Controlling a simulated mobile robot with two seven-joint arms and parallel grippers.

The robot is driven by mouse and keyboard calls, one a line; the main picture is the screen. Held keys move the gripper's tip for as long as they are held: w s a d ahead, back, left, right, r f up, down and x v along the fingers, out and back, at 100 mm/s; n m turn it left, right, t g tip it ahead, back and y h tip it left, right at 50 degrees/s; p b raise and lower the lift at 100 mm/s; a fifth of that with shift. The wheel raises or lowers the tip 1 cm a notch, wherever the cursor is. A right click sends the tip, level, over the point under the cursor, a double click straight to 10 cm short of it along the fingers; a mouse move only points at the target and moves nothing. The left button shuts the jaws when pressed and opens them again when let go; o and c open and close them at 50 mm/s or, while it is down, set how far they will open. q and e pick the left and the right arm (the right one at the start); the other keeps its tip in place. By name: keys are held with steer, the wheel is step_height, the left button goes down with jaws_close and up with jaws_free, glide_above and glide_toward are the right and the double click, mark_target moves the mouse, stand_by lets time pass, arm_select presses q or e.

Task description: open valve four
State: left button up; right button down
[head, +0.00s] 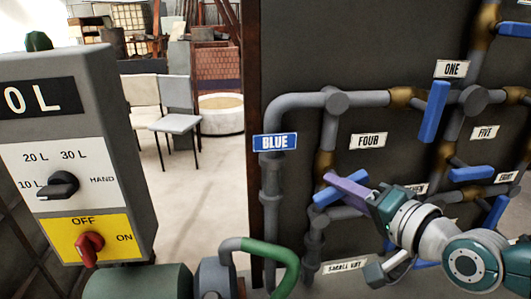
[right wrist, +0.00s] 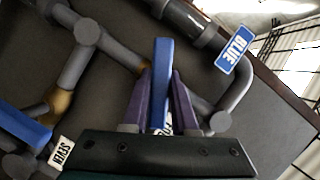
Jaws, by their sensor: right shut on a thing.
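The label FOUR (head: 368,141) is on the dark panel. Just below and left of it, the blue lever handle of valve four (head: 322,199) slants across a grey pipe with a brass section (head: 324,164). My right gripper (head: 338,183), with purple fingers, reaches in from the lower right and is shut on this handle. In the right wrist view the blue handle (right wrist: 162,60) stands between the two purple fingers (right wrist: 162,80). The gripper hides part of the handle in the head view. My left gripper is not in view.
Valve one's blue handle (head: 433,111) stands near-upright at upper right; valve five's (head: 471,173) lies nearly level. More pipes and handles crowd the right. A control box (head: 100,120) stands at left, with a green hose (head: 275,252) at the bottom. Chairs stand on open floor behind.

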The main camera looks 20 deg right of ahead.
steer(key=n+p, duration=0.1)
steer(key=p, duration=0.1)
steer(key=n+g+h+p, duration=0.1)
steer(key=n+p, duration=0.1)
steer(key=n+h+p, duration=0.1)
steer(key=p, duration=0.1)
steer(key=shift+r+n+g, duration=0.25)
steer(key=shift+n+g, duration=0.05)
steer(key=shift+g, duration=0.1)
steer(key=shift+f+n+g+h+p, duration=0.1)
steer(key=shift+n+g+h+p, duration=0.2)
steer(key=shift+n+h+p, duration=0.45)
steer(key=shift+f+n+h+p, duration=0.1)
steer(key=shift+n+h+p, duration=0.5)
steer(key=shift+n, duration=0.55)
steer(key=c, duration=0.7)
jaws_free()
